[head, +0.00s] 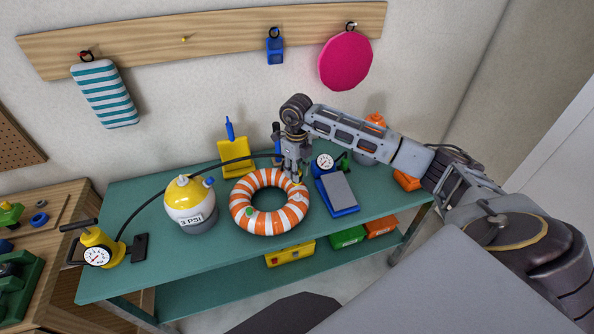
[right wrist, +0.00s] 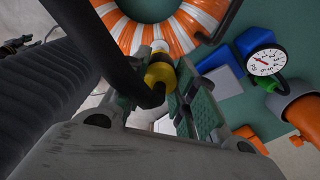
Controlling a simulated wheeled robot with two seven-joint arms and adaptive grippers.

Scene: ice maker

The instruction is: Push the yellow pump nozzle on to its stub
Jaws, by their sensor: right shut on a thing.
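My right gripper (head: 296,172) is over the right rim of the orange-and-white swim ring (head: 242,217), which lies flat on the green bench. The gripper is shut on the yellow pump nozzle (right wrist: 158,74), with a black hose at its back end. In the right wrist view the nozzle's front meets or nearly meets a white stub (right wrist: 160,47) on the ring (right wrist: 180,25). I cannot tell how far the nozzle sits on it. The hose (head: 148,205) runs from the yellow foot pump with a gauge (head: 100,243) at the left. My left gripper is not in view.
A blue pump with a grey pad (head: 338,190) and a gauge (head: 325,161) stand close on the right. A yellow block (head: 233,158) is behind. Coloured boxes (head: 290,252) lie on the lower shelf.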

